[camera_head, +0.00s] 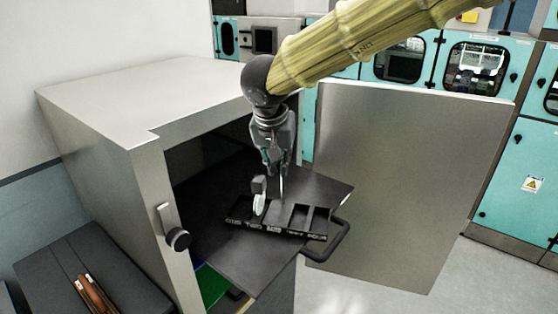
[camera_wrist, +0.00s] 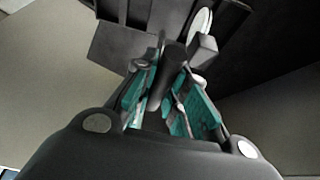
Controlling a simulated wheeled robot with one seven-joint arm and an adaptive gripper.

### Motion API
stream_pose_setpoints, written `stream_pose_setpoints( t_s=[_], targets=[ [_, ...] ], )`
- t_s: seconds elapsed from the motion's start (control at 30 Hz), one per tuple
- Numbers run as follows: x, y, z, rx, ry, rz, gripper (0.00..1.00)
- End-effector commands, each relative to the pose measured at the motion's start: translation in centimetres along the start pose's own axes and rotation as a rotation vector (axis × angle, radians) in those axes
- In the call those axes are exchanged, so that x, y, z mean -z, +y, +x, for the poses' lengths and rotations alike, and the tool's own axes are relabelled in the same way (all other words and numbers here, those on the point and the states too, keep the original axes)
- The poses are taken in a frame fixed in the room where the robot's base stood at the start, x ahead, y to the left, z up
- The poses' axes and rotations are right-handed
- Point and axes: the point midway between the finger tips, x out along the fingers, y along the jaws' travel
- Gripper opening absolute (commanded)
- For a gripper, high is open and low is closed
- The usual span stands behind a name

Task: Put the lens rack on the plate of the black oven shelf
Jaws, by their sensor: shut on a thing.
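The lens rack (camera_head: 298,219) is a long black tray with several open compartments and a white round lens (camera_head: 259,204) standing at its left part. It is over the plate of the black oven shelf (camera_head: 243,266), which is pulled out of the oven; I cannot tell whether it touches the plate. My gripper (camera_head: 273,178) points down above the rack and is shut on its dark upright handle. In the wrist view the teal fingers (camera_wrist: 170,84) close around the handle, with part of the rack (camera_wrist: 120,38) and the lens (camera_wrist: 201,22) beyond.
The grey oven (camera_head: 135,100) stands around the shelf, with its door (camera_head: 410,185) swung open to the right. A dark case (camera_head: 60,270) with a brown handle is at lower left. Teal cabinets (camera_head: 515,170) line the back.

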Motion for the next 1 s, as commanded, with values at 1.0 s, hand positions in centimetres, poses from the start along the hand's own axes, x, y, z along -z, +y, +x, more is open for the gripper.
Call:
stream_pose_setpoints(
  t_s=[1.0],
  targets=[
    [0.1, -0.1, -7.4, 0.002, 0.001, 0.002, 0.36]
  ],
)
